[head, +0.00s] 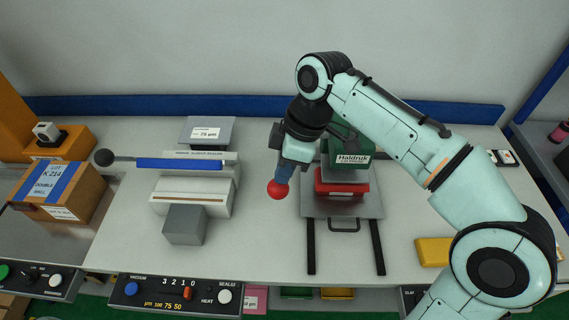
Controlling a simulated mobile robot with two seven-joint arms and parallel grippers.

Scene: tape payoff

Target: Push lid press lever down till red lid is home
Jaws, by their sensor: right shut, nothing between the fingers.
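The lid press is a green block labelled Haldruk (353,160) on a grey base plate (316,206). The red lid (341,189) shows under the green block; whether it is seated or has a gap beneath is too small to tell. The lever's red ball knob (278,190) is left of the press. My right gripper (284,176) is shut and empty, pointing down right at the knob; it seems to touch it, but I cannot be sure. The lever's rod and part of the press are hidden behind my right gripper and arm. My left gripper is not in view.
A heat sealer (217,193) with a blue bar and a black ball handle (104,157) stands to the left, with a grey block (184,225) in front. A cardboard box (59,190) is at far left. A yellow block (432,252) lies at right. Two dark rails run in front of the press.

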